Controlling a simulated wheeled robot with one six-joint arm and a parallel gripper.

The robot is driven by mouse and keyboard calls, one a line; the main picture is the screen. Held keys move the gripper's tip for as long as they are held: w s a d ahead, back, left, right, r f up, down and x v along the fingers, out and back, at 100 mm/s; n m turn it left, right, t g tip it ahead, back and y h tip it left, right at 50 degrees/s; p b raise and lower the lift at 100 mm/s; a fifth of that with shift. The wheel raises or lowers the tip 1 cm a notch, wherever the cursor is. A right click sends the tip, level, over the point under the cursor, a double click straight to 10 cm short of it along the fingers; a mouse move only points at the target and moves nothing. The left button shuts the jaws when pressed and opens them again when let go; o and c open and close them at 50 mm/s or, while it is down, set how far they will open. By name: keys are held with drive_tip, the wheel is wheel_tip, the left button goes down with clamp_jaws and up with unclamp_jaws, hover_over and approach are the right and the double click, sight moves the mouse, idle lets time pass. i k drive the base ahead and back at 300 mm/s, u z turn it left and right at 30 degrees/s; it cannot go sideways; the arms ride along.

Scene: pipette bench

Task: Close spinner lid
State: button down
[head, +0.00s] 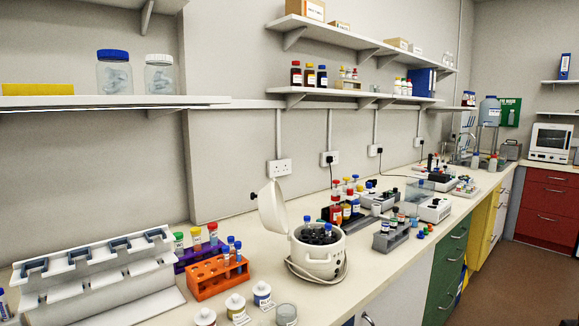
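The spinner (319,254) is a small round white machine on the bench, near the middle of the head view. Its white lid (273,209) stands open, tilted up at the left back of the body, with a dark knob on its outer side. Blue-capped tubes (307,221) stand upright in the dark rotor inside and rise above the rim. My gripper is not in view.
An orange tube rack (217,278) and a purple rack with capped tubes stand left of the spinner. White-lidded jars (262,293) stand in front of it at left. A grey rack (391,238) stands to the right. A pipette stand (96,278) fills the left end.

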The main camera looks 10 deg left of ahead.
sight(273, 210)
drive_tip(key=u, duration=0.4)
drive_tip(key=i, duration=0.85)
drive_tip(key=u, duration=0.55)
